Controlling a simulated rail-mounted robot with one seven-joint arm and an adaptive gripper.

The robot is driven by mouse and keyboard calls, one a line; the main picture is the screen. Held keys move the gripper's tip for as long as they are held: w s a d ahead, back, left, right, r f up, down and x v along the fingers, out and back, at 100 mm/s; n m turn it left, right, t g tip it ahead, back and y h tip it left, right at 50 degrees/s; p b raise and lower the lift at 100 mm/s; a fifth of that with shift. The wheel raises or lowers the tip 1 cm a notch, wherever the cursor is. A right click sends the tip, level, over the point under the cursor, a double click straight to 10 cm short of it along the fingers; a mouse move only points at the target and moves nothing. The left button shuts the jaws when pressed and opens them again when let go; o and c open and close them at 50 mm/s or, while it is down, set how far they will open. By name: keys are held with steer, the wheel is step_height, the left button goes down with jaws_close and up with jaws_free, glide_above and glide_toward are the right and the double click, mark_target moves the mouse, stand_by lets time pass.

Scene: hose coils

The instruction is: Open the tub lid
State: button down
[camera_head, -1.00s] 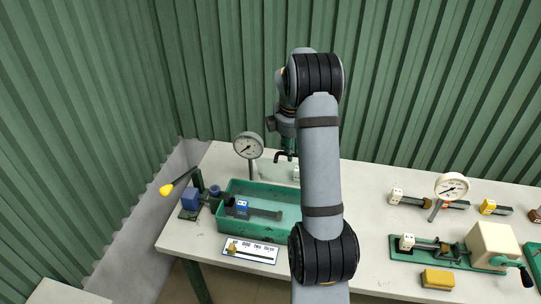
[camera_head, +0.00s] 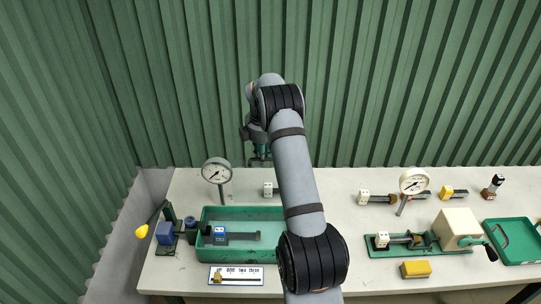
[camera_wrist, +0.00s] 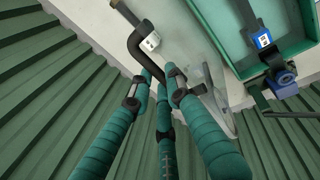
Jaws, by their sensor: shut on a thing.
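The green tub (camera_head: 207,252) stands open-topped on the left of the bench; it also shows at the upper right of the wrist view (camera_wrist: 226,62). A dark bar with a blue tagged block (camera_head: 219,231) lies across it. My gripper (camera_head: 260,160) is behind and above the tub, near the wall. In the wrist view its teal fingers (camera_wrist: 160,82) close on a black bent handle (camera_wrist: 139,47). I cannot make out a solid lid panel; a pale, see-through sheet may lie beside the fingers. The far end of the handle is unclear.
A gauge on a post (camera_head: 216,171) stands behind the tub, left of my gripper. A blue clamp with a yellow-knobbed lever (camera_head: 141,232) is at the tub's left. A white tagged block (camera_head: 268,189) lies behind it. The green corrugated wall (camera_head: 400,80) is close behind.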

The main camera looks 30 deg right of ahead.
steer(key=shift+s+d+f, duration=0.1)
steer(key=shift+f, duration=0.45)
steer(key=c, duration=1.9)
jaws_free()
steer(key=shift+o, duration=0.2)
steer(key=r, duration=0.6)
steer(key=shift+w+r, duration=0.1)
steer(key=shift+w, duration=0.1)
steer(key=s+v, duration=0.1)
steer(key=v, duration=0.6)
steer(key=shift+a, duration=0.4)
